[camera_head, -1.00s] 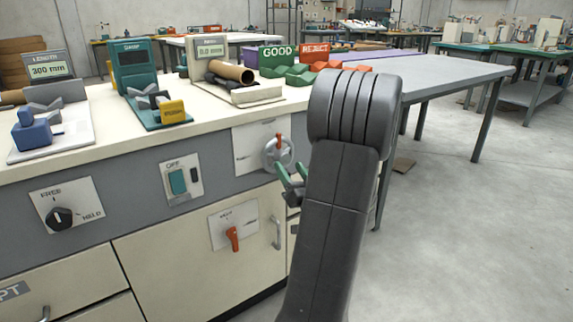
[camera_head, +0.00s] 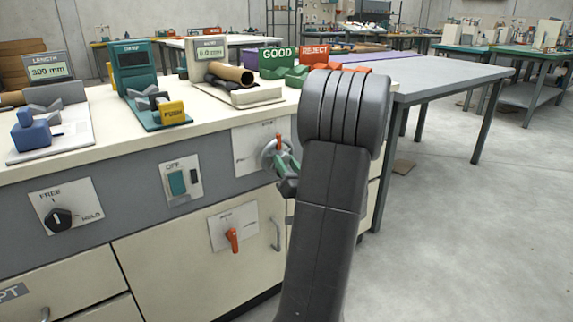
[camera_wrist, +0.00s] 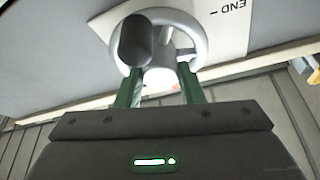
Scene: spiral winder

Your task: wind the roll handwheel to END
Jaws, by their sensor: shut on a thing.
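The roll handwheel (camera_head: 265,152) is a pale grey wheel on a white plate (camera_head: 243,138) on the bench front. An orange-red part (camera_head: 278,140) shows at its upper right. In the wrist view the wheel (camera_wrist: 198,47) lies ahead, with a dark grey knob (camera_wrist: 136,42) toward me. The END mark (camera_wrist: 234,8) appears upside down beside it. My gripper (camera_wrist: 158,72) has its green fingers on either side of the wheel's lower part and is shut on it. In the head view my gripper (camera_head: 285,162) covers the wheel's right side; the exact contact is hidden.
The FREE/HOLD knob (camera_head: 60,218), a teal switch (camera_head: 177,183) and an orange-red lever (camera_head: 232,238) sit on the bench front. A drawer handle (camera_head: 276,234) juts out below the wheel. Open floor (camera_head: 450,230) lies to the right.

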